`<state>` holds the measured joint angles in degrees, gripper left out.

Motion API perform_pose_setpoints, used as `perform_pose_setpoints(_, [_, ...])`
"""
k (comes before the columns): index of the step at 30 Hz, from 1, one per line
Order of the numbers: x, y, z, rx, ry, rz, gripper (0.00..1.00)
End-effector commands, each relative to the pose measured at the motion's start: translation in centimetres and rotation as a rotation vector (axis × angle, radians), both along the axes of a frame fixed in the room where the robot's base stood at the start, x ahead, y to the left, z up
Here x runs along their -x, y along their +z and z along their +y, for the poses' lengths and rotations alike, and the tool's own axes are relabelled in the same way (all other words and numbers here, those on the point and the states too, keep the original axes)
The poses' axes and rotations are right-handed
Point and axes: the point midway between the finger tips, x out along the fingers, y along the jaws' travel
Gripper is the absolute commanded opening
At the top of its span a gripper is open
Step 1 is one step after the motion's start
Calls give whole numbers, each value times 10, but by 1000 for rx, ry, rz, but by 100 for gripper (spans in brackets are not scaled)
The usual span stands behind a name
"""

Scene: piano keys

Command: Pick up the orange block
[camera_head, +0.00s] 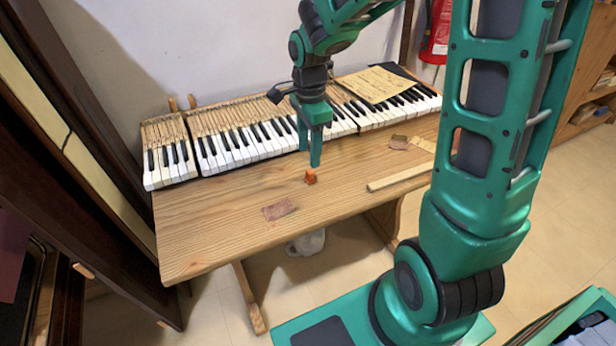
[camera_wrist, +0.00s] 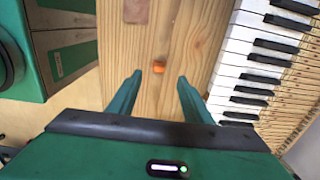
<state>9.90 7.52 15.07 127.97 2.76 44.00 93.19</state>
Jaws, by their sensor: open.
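The small orange block (camera_head: 310,177) stands on the wooden table (camera_head: 230,235), in front of the piano keys. It also shows in the wrist view (camera_wrist: 158,67), lying beyond the fingertips and roughly centred between them. My gripper (camera_head: 315,160) is open and empty, pointing down just above and behind the block in the head view. In the wrist view its two fingers (camera_wrist: 160,78) are spread wide with bare wood between them. The fingers do not appear to touch the block.
Piano keys (camera_head: 245,146) line the back of the table. A reddish flat piece (camera_head: 280,209) lies left of the block. Bare tabletop surrounds the block.

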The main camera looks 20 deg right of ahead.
Motion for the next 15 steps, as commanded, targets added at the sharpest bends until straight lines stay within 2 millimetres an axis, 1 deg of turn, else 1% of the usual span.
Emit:
perform_pose_setpoints(1, [1, -8, 0, 0, 1, 4, 45])
perform_pose_setpoints(3, [1, -18, 0, 0, 1, 5, 45])
perform_pose_setpoints(6, [1, -27, 0, 0, 2, 2, 45])
perform_pose_setpoints(11, [1, -35, 0, 0, 2, 2, 45])
perform_pose_setpoints(15, [2, -54, -1, 0, 1, 5, 45])
